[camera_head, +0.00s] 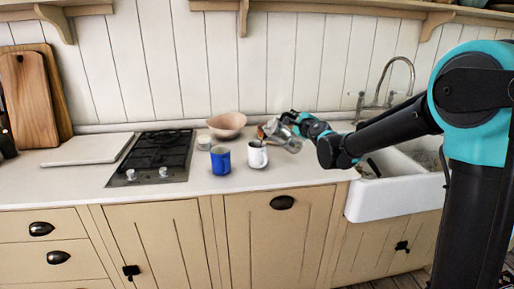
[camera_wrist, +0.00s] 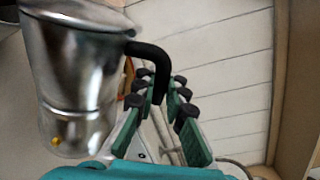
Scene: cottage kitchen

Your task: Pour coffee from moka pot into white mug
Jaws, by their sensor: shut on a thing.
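The silver moka pot (camera_wrist: 72,75) fills the left of the wrist view, with its black handle (camera_wrist: 150,52) reaching between my fingers. My gripper (camera_wrist: 160,98) is shut on that handle. In the head view my gripper (camera_head: 290,118) is at the back of the counter, behind and right of the white mug, and the moka pot (camera_head: 279,131) shows small and partly hidden there.
A blue mug (camera_head: 220,160) stands just left of the white mug. A pinkish bowl (camera_head: 227,125) and a small pale cup (camera_head: 204,142) are behind. A black gas hob (camera_head: 155,154) is further left. A white sink (camera_head: 385,199) with a tap is on the right.

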